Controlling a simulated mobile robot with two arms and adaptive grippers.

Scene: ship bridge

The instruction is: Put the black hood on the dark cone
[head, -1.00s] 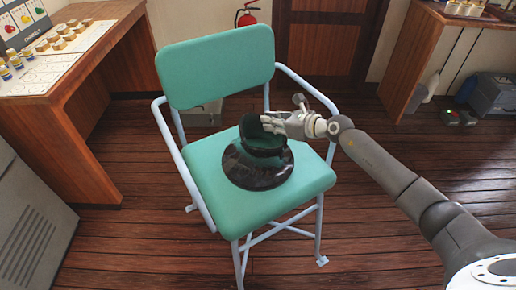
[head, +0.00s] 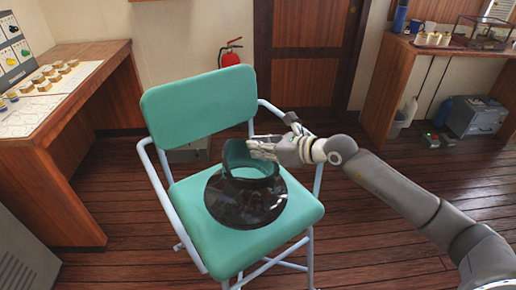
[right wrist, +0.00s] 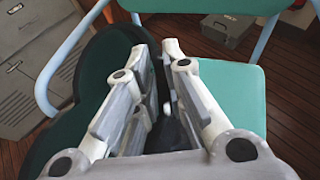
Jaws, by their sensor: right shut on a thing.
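The black hood (head: 250,205) is a glossy dark flared piece with an open collar at its top, seen over the teal chair seat. Teal shows through the collar. My right gripper (head: 262,148) reaches in from the right and is shut on the collar rim. In the right wrist view, the hood's dark rim (right wrist: 85,75) lies left of and between my fingers (right wrist: 165,85). I cannot tell whether the hood touches the seat or hangs just above it. I make out no separate dark cone. My left gripper is out of view.
The teal chair (head: 205,105) has light blue tubular armrests on both sides of the hood. A wooden desk (head: 85,140) stands at the left, another (head: 450,65) at the back right. A red extinguisher (head: 230,56) is on the wall.

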